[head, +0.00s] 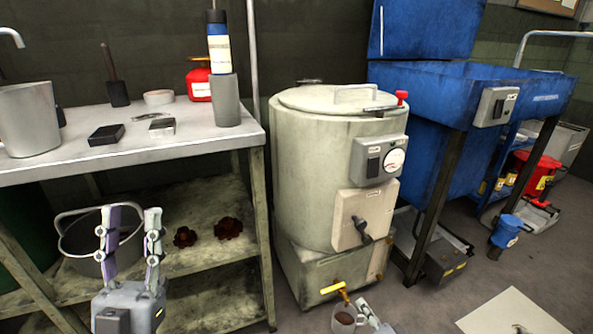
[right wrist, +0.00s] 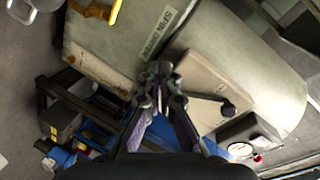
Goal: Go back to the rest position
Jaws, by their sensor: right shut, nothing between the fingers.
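My left gripper (head: 130,225) stands upright at the lower left of the head view, its two fingers apart with nothing between them, in front of the shelf unit. My right gripper (head: 370,312) shows only in part at the bottom edge, beside a mug (head: 346,319) with brown contents. In the right wrist view my right gripper (right wrist: 160,72) has its fingertips together and empty, in front of the cream spin dryer (right wrist: 112,52). The dryer (head: 318,200) stands in the middle of the head view, with a yellow tap (head: 333,288) above the mug.
A workbench (head: 180,145) at left holds a metal pot (head: 28,120), a grey cylinder (head: 226,100) and a red can (head: 199,84). A bucket (head: 75,245) sits on its lower shelf. A blue basin unit (head: 440,100) stands at right. Floor at lower right holds a pale sheet (head: 515,312).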

